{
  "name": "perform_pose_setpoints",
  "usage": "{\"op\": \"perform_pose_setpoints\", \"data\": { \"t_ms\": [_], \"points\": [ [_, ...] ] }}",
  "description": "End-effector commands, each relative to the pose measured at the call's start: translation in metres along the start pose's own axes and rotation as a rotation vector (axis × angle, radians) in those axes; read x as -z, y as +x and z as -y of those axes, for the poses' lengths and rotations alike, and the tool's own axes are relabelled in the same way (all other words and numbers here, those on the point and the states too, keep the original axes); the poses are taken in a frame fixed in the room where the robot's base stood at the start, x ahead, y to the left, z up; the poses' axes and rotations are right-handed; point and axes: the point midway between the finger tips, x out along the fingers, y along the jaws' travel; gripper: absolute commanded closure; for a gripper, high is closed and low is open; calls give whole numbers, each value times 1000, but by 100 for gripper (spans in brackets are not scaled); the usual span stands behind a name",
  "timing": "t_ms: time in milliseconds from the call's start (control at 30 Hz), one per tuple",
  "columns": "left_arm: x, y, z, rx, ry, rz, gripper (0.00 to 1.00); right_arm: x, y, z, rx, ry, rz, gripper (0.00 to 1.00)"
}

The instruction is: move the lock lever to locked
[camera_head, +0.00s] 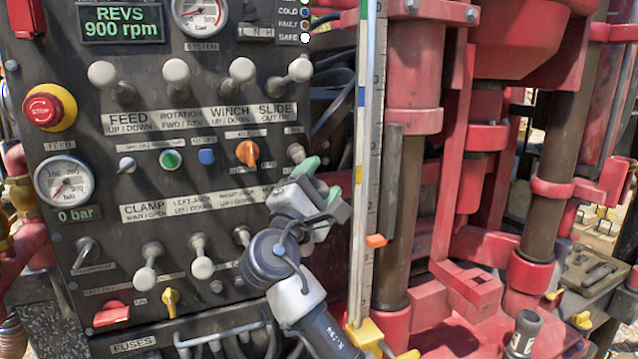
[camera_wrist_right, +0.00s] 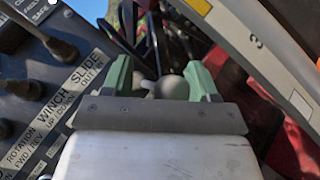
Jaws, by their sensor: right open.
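A short grey-knobbed lever (camera_head: 295,152) sticks out at the right edge of the control panel (camera_head: 225,215), below the SLIDE label. Its small label is too small to read, so I cannot confirm that it is the lock lever or tell its setting. My right gripper (camera_head: 320,181) is open, with green fingertips, just below and right of this lever. In the right wrist view a grey round knob (camera_wrist_right: 171,87) shows between the open fingers, beyond the gripper's front edge. Whether the fingers touch it cannot be told. My left gripper is out of view.
White-knobbed levers (camera_head: 241,70) line the panel above, with more levers (camera_head: 201,258) below. An orange switch (camera_head: 247,152) sits left of the grey lever. A tall scale rail (camera_head: 366,170) and red machinery (camera_head: 415,60) stand close at the right.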

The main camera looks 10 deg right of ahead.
Motion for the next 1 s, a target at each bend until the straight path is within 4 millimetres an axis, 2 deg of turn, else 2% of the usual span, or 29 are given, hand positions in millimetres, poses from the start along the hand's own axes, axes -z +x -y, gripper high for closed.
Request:
{"op": "perform_pose_setpoints", "data": {
  "t_ms": [167, 400, 600, 767, 1000],
  "points": [
    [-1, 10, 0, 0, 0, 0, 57, 2, -19, 3, 0, 3, -4, 41],
    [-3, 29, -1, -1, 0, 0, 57, 3, -69, 4, 1, 2, -4, 41],
    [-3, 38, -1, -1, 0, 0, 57, 2, -99, 2, 1, 0, -4, 41],
    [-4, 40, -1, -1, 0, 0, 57, 1, -107, 1, 1, 0, -2, 41],
    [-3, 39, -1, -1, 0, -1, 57, 1, -108, 0, 1, -1, -1, 41]
  ]
}}
